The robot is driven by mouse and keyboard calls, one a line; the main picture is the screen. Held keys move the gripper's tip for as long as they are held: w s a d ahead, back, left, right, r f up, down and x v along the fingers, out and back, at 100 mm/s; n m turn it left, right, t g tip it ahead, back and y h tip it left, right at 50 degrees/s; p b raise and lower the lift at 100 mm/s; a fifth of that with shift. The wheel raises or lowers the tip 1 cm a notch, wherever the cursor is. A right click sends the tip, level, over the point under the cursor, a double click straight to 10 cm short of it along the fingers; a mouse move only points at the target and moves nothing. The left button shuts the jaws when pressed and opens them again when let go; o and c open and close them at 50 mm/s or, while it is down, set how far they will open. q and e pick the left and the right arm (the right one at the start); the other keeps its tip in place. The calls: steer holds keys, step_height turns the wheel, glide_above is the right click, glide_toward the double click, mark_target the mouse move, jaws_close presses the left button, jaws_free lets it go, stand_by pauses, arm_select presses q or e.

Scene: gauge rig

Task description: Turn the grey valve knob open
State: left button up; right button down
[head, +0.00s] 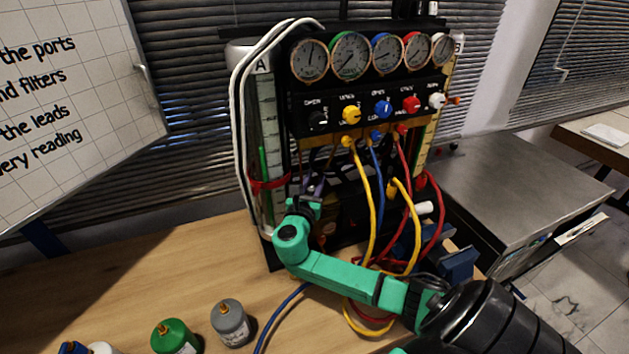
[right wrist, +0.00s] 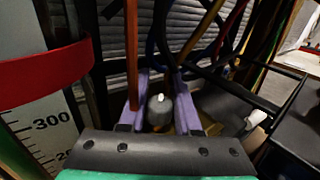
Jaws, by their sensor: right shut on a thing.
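The gauge rig (head: 385,98) stands on the wooden table with several round gauges above a row of coloured knobs. My right gripper (head: 318,186) is low at the rig's left side, below the knob row, its purple fingers partly lost among the dark parts. In the right wrist view, the fingers of my right gripper (right wrist: 160,100) stand on both sides of a grey rounded piece with a white tip, which looks like the grey valve knob (right wrist: 158,116). The gripper is shut on it. In the head view the grey knob is hidden. My left gripper is not in view.
Yellow, blue and red hoses (head: 364,200) hang in front of the rig, close to my right arm. A grey canister (head: 231,322) and a green canister (head: 174,336) stand at the table's front. A steel surface (head: 520,185) lies to the right. The table's left part is clear.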

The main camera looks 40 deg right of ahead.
steer(key=shift+w+a+n+t+y+p, duration=0.15)
steer(key=shift+n+t+y+p, duration=0.4)
steer(key=shift+n+t+y, duration=0.35)
steer(key=shift+w+n+t+y, duration=0.1)
steer(key=shift+n+t+y, duration=0.5)
steer(key=shift+t+y, duration=0.15)
steer(key=shift+w+a+f+n+t+y+b, duration=0.15)
steer(key=shift+a+n+t+y+b, duration=0.1)
steer(key=shift+n+t+y, duration=0.6)
steer(key=shift+w+a+r+n+t+y+b, duration=0.15)
steer(key=shift+n+t+y, duration=0.35)
steer(key=shift+y, duration=0.5)
steer(key=shift+a, duration=0.1)
steer(key=c, duration=0.6)
jaws_free()
